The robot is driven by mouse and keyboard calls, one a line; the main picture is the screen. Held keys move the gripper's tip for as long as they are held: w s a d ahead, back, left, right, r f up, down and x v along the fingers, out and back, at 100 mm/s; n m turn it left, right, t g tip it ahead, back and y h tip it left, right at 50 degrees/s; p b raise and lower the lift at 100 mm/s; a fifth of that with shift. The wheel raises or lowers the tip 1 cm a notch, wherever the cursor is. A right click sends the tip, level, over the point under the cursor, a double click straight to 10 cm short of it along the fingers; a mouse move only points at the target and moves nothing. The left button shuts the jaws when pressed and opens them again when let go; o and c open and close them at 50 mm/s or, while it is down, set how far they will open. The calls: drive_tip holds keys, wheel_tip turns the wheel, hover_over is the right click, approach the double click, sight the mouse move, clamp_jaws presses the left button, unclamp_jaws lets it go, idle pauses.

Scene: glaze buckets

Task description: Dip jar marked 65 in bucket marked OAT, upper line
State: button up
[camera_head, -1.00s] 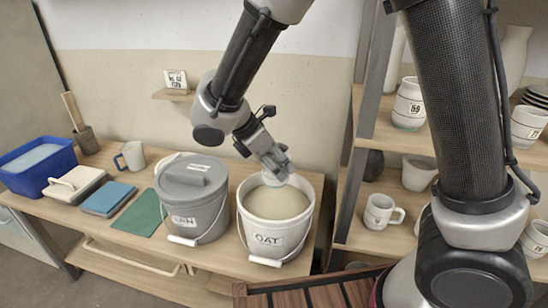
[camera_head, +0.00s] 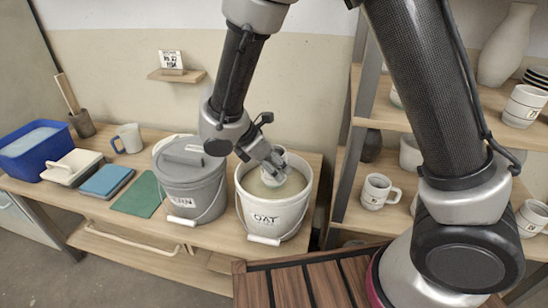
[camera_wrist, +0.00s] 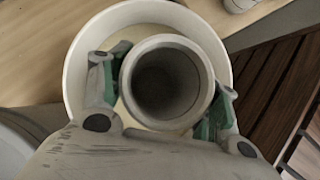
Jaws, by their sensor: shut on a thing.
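The white bucket marked OAT (camera_head: 268,222) stands open on the bench, with cream glaze (camera_head: 262,186) inside. My gripper (camera_head: 268,172) is down at the bucket's mouth, shut on a pale jar (camera_head: 280,160). The jar looks upright over the glaze, its top near rim height; its lower part is hidden by my gripper in the head view. In the wrist view, the jar's round open mouth (camera_wrist: 166,84) sits between my fingers, inside the bucket's rim (camera_wrist: 76,62). The jar's mark does not show, and I cannot tell how deep its base is.
A lidded grey bucket (camera_head: 190,182) stands just left of the OAT bucket. Further left are a green cloth (camera_head: 139,195), a blue sponge (camera_head: 106,181), a mug (camera_head: 129,139) and a blue tub (camera_head: 38,150). Shelves with cups, including a marked mug (camera_head: 378,191), stand right.

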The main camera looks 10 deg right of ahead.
drive_tip(key=shift+f, duration=4.3)
drive_tip(key=shift+f, duration=0.1)
drive_tip(key=shift+r, duration=4.7)
drive_tip(key=shift+r, duration=3.85)
